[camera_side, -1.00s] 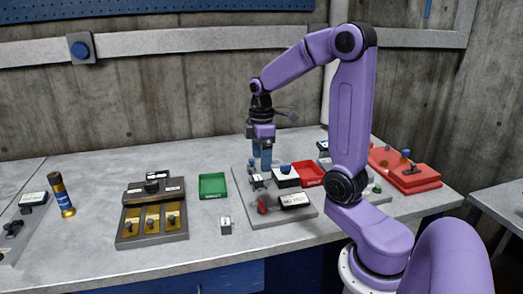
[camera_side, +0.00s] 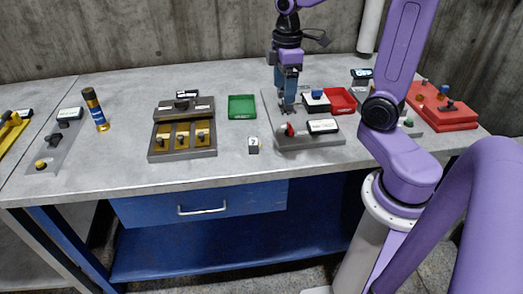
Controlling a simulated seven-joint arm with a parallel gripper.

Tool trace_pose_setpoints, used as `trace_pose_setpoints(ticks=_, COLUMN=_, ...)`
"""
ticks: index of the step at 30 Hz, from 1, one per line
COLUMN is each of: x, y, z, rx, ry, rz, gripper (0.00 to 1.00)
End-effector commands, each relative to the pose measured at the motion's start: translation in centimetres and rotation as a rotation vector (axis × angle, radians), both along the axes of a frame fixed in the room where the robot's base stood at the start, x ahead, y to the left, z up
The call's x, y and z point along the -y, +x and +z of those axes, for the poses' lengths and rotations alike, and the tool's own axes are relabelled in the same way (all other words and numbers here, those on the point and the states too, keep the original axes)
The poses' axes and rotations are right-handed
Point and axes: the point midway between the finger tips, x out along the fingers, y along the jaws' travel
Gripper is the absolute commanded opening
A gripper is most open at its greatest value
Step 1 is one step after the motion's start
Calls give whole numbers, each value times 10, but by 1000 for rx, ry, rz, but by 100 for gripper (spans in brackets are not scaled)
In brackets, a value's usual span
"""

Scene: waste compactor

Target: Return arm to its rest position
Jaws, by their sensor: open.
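My gripper (camera_side: 287,108) points straight down over the grey panel with the red part, left of the red tray. Its blue fingers are open, with nothing seen between them. The fingertips are close to the panel (camera_side: 310,140); I cannot tell whether they touch anything there. My purple arm reaches in from the right side of the table.
A green tray (camera_side: 242,107) lies left of my gripper, with a small white-topped cube (camera_side: 253,145) in front. A red tray (camera_side: 341,100) and a red block panel (camera_side: 440,108) are to the right.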

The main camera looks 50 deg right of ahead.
Motion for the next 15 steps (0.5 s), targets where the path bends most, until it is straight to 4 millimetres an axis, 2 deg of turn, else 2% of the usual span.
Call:
trace_pose_setpoints(ticks=1, x=-12, y=-6, z=-1, rx=1, ry=1, rz=19, gripper=79)
trace_pose_setpoints(ticks=6, x=-47, y=-29, z=-5, rx=5, ry=3, rz=57, gripper=79)
trace_pose_setpoints(ticks=15, x=-94, y=-83, z=-13, rx=9, ry=10, rz=125, gripper=79)
